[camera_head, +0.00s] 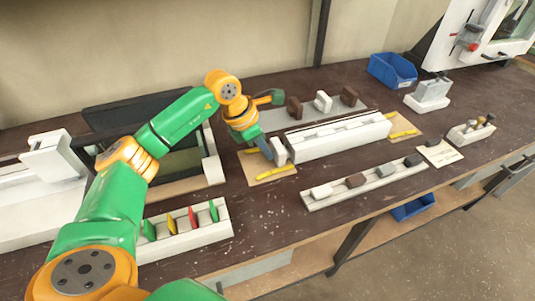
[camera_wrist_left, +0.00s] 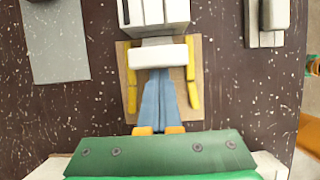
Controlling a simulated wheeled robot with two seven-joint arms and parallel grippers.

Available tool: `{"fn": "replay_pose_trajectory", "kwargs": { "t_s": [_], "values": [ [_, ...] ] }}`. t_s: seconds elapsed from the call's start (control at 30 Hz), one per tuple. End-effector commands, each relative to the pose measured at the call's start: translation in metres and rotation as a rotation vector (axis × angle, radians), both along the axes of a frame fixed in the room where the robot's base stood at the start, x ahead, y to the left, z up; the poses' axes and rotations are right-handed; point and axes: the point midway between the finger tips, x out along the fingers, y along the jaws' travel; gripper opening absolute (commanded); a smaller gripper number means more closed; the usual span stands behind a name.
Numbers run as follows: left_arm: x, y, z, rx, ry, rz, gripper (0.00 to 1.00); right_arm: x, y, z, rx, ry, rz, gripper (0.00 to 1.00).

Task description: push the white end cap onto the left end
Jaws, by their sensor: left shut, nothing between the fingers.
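The white end cap (camera_head: 279,151) stands upright at the left end of the long white profile (camera_head: 340,137). In the left wrist view the cap (camera_wrist_left: 158,56) lies between my fingertips and the profile (camera_wrist_left: 155,12). A grey strip shows between cap and profile, so the cap does not look flush. My left gripper (camera_head: 268,152) is shut and empty, just left of the cap. In the left wrist view its blue-grey fingers (camera_wrist_left: 159,74) point at the cap's outer face and look to be against it; exact contact is unclear. My right gripper is out of view.
Yellow strips (camera_head: 270,174) lie on a tan board (camera_head: 255,159) around the profile's left end. A rail with several small caps (camera_head: 365,185) lies in front. A grey mat (camera_head: 335,107) with brown and white blocks lies behind. A rack with coloured plates (camera_head: 185,232) stands front left.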

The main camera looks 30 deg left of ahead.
Motion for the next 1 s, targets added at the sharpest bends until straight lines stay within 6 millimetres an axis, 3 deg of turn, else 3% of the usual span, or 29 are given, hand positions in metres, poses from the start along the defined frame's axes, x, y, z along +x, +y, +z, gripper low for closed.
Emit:
{"fn": "replay_pose_trajectory", "kwargs": {
  "t_s": [1.0],
  "values": [
    [0.014,-0.012,0.000,-0.002,-0.001,0.001,0.00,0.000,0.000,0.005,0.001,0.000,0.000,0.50]
  ]
}}
